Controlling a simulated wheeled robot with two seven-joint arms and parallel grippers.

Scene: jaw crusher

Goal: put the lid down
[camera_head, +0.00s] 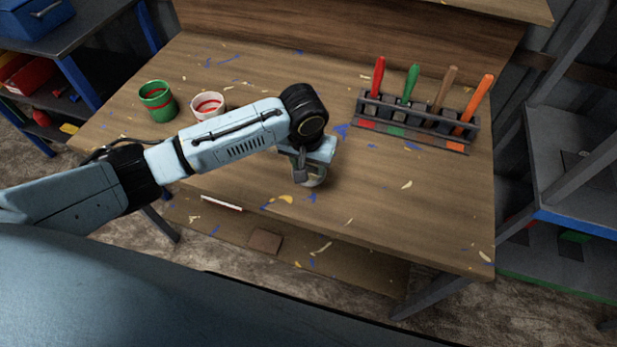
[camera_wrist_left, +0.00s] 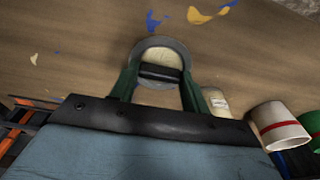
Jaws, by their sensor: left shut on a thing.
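My left gripper (camera_head: 306,170) is over the front middle of the wooden workbench (camera_head: 430,215), pointing down. It is shut on the lid (camera_head: 315,179), a round piece with a grey rim and a pale face. In the left wrist view the lid (camera_wrist_left: 160,52) sits between the two dark green fingers of the gripper (camera_wrist_left: 160,74), with a dark bar across it. The lid is close to the bench top; I cannot tell whether it touches. My right gripper is not in view.
A white cup with a red band (camera_head: 207,107) and a green cup (camera_head: 158,101) stand at the left. A pale can (camera_wrist_left: 215,101) shows beside the gripper in the wrist view. A rack (camera_head: 415,125) of coloured-handled tools stands at back right. The front right bench is clear except paint flecks.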

